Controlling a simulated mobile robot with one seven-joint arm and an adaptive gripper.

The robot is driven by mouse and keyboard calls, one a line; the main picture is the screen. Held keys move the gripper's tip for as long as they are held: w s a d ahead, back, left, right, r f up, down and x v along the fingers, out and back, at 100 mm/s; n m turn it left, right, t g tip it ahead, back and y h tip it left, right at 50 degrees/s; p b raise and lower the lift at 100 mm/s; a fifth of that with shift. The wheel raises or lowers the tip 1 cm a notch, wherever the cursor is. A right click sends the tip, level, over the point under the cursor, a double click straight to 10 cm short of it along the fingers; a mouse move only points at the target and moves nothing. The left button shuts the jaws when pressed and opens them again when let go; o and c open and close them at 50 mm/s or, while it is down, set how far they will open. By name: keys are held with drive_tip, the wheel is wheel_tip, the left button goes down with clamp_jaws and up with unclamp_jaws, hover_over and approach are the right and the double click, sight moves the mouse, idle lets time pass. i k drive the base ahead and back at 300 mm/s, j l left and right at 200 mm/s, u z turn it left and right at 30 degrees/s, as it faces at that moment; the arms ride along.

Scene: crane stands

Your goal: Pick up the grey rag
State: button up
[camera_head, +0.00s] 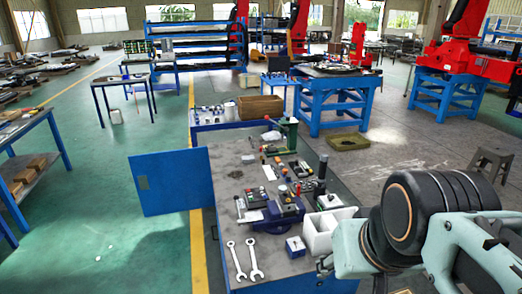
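A small grey crumpled patch (271,136) lies toward the far end of the workbench (232,181), beside a green tool. It may be the grey rag, but it is too small to be sure. My arm comes in from the lower right, in front of the bench's near right corner. The end of my gripper (325,264) shows only in part by the bench edge, below a white bin. I cannot make out its fingers or anything held in it. It is well apart from the grey patch.
Two wrenches (241,261) lie at the bench's near end. A blue vise (284,211), a white open bin (325,228) and several tools crowd the right side. A blue door (170,182) stands out left. A stool (491,160) stands right.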

sight(247, 159)
drive_tip(key=k, duration=0.35)
drive_tip(key=j+u, duration=0.15)
drive_tip(key=j, duration=0.35)
drive_tip(key=i+j+u, duration=0.3)
drive_tip(key=j, duration=0.2)
drive_tip(key=i+j+u, duration=0.3)
drive_tip(key=j, duration=0.15)
drive_tip(key=i+j+u, duration=0.25)
drive_tip(key=j, duration=0.15)
drive_tip(key=i+j+u, duration=0.1)
drive_tip(key=i, duration=0.35)
drive_tip(key=i+j+u, duration=0.1)
drive_tip(key=i+j, duration=0.2)
drive_tip(key=i, duration=0.2)
drive_tip(key=i+z, duration=0.5)
drive_tip(key=i, duration=0.55)
drive_tip(key=i+z, duration=0.25)
drive_tip(key=i, duration=0.25)
drive_tip(key=i+j+z, duration=0.25)
drive_tip(key=i, duration=0.3)
